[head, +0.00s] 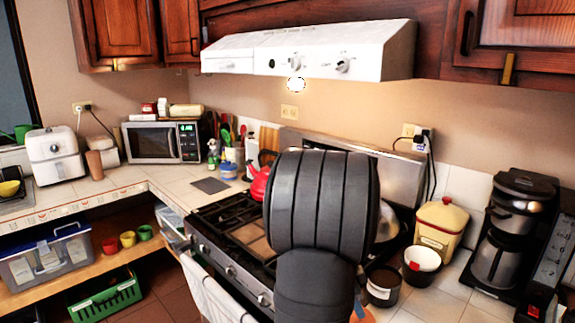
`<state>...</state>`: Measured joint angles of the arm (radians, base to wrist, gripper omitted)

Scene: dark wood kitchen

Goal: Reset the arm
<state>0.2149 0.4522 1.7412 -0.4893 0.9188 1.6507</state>
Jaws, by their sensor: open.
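My arm's dark grey, ribbed link rises in the lower middle of the head view, in front of the stove (225,233). It hides part of the stove top and the wall panel behind it. My gripper and its fingertips do not show in this view, so I cannot see whether anything is near or between them.
A white range hood (310,52) hangs above. A red kettle (259,184) stands on the stove, left of my arm. A black pot (383,286), a white-lined bowl (421,262), a yellow canister (441,228) and a coffee maker (510,235) crowd the right counter.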

